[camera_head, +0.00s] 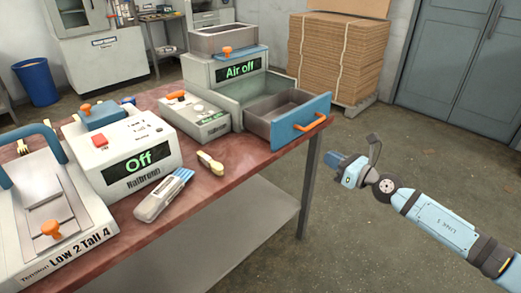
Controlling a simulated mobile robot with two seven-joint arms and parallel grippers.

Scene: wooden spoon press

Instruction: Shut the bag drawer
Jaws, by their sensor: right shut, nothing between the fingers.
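The bag drawer (301,121) has a blue front with an orange handle (311,122). It is pulled out to the right from the grey-green machine (224,77) whose display reads "Air off". Its grey tray looks empty. My right gripper (333,160) is shut and empty, in the air off the table's right edge. It is below and to the right of the drawer front and apart from it. My left gripper is not in view.
Stacked cardboard (335,55) stands behind. Floor around my right arm is clear.

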